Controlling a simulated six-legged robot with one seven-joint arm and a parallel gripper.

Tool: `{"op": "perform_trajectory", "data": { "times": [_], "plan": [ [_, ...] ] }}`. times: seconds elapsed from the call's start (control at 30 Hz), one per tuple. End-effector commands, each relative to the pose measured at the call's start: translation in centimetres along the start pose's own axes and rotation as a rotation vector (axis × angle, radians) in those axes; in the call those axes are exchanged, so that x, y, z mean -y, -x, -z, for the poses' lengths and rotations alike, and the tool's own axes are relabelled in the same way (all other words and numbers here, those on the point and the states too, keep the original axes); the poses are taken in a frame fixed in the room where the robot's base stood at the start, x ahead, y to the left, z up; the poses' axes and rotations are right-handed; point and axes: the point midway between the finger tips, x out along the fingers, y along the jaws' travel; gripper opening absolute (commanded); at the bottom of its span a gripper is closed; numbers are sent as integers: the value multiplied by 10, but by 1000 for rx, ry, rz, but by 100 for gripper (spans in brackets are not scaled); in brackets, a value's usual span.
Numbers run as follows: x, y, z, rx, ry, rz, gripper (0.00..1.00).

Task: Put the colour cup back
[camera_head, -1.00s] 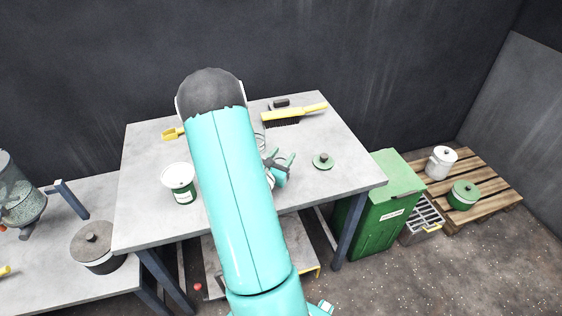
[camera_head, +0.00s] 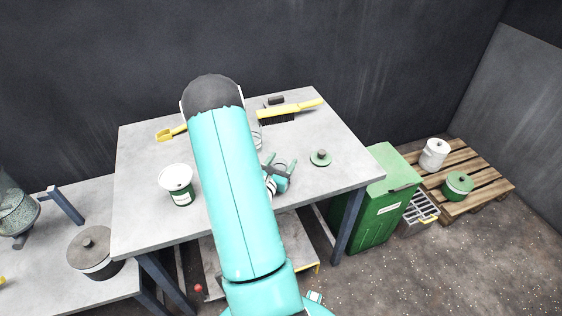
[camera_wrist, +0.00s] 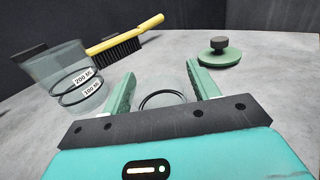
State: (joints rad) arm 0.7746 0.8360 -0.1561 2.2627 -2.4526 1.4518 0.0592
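A white cup-like container with a green lower part and a label (camera_head: 180,190) stands upright on the grey table, left of my arm. A clear cup with black rings marked 200 and 100 ml (camera_wrist: 75,75) stands left of my gripper in the wrist view; in the head view my arm partly hides it. I cannot tell which is the colour cup. My gripper (camera_head: 281,165) is over the table's right half. Its fingers (camera_wrist: 158,88) are apart with nothing gripped. A thin dark ring outline (camera_wrist: 163,98) shows between them; I cannot tell what it belongs to.
A green lid with a dark knob (camera_head: 320,160) lies right of my gripper. A yellow-handled brush (camera_head: 292,110) and a yellow scoop (camera_head: 168,133) lie toward the back. A green bin (camera_head: 378,212) and a pallet (camera_head: 492,182) with two pots stand right of the table.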

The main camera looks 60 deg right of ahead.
Motion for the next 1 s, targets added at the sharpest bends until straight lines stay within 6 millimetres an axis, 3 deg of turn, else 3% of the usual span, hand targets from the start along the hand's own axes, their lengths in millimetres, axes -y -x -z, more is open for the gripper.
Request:
{"op": "perform_trajectory", "data": {
  "times": [0.4, 1.0],
  "plan": [
    [-1, 0, -4, 0, 0, 1, 67],
    [-3, 110, -3, -1, 1, -2, 67]
  ]
}}
